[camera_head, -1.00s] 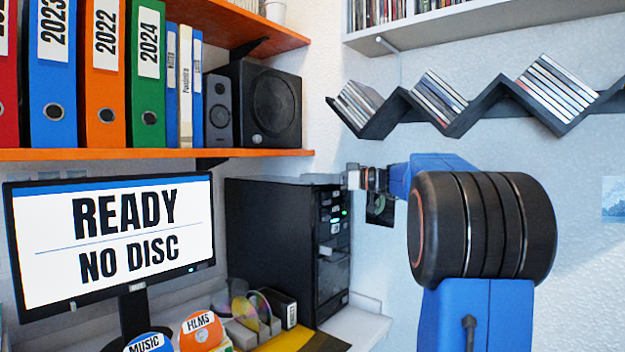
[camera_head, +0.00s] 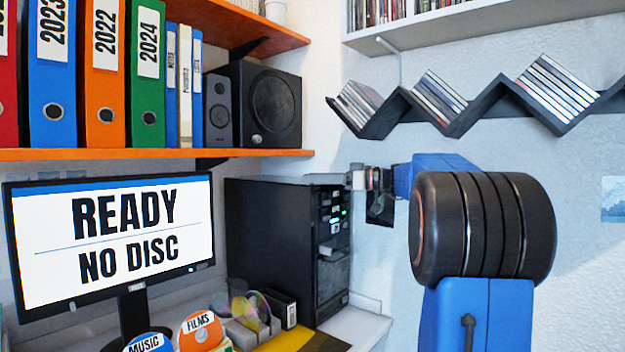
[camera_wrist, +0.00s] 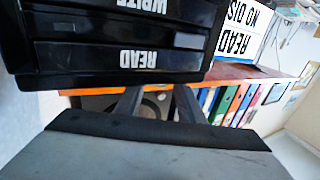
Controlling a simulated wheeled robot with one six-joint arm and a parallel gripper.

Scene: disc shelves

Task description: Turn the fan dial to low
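A black computer tower (camera_head: 265,235) stands in the corner with its front turned to the right, and green lights (camera_head: 339,216) show on it. In the wrist view, which is upside down, the tower's front shows drive slots labelled READ (camera_wrist: 140,57) and WRITE (camera_wrist: 150,5). I cannot make out a fan dial in either view. My gripper (camera_wrist: 157,100) has two dark fingers spread apart with nothing visible between them. In the head view my gripper is small, near the upper front of the tower; whether it touches the tower I cannot tell.
A monitor (camera_head: 110,241) reading READY, NO DISC stands left of the tower. Above are an orange shelf (camera_head: 120,154) with binders and a black speaker (camera_head: 272,106). A dark zigzag disc shelf (camera_head: 480,110) hangs on the right wall. Discs stand in a rack below the tower's left side.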

